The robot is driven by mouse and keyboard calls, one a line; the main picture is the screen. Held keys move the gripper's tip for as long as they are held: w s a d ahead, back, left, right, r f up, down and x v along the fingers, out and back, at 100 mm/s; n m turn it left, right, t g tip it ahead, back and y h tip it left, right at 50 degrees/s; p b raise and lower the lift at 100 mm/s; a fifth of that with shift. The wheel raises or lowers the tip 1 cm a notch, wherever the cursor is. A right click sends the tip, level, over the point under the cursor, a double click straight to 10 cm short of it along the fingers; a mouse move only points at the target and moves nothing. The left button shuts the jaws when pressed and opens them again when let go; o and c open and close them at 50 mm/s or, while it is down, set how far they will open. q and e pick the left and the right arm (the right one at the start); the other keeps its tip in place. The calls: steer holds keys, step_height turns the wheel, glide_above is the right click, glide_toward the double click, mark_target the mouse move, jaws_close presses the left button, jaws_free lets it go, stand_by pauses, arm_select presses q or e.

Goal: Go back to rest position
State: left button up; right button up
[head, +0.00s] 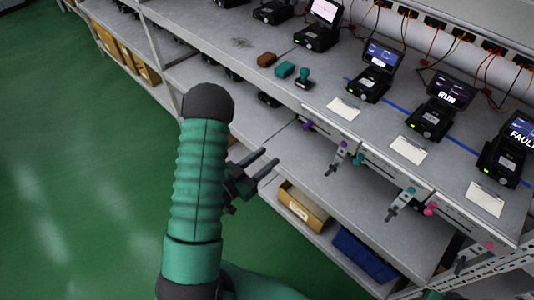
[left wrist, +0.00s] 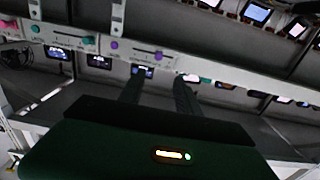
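My left gripper (head: 268,158) is in front of the rack's shelves in the head view, its two dark fingers apart with nothing between them. My green left arm comes up from the bottom and hides part of the floor and lower shelf. In the left wrist view the two fingers of my left gripper (left wrist: 160,85) stand apart, pointing at the rack, and the gap is empty. My right gripper is not seen in either view.
The rack's upper shelf (head: 390,118) holds several black devices with screens, one reading FAULT (head: 507,150). A brown block (head: 266,60), a teal block (head: 284,70) and a stamp (head: 304,78) lie there. A cardboard box (head: 302,207) and blue bin (head: 364,256) sit low. Green floor (head: 80,170) is clear leftward.

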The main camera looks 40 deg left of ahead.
arm_select(q)
steer(key=w+d+f+g+y, duration=0.2)
steer(key=w+d+f+g, duration=0.1)
steer(key=w+f+g, duration=0.3)
steer(key=s+d+r+g, duration=0.3)
steer(key=s+d+g, duration=0.6)
steer(key=s+d, duration=0.2)
steer(key=shift+s+d+r+n+h, duration=0.3)
steer(key=shift+s+n+h, duration=0.1)
steer(key=shift+s, duration=0.55)
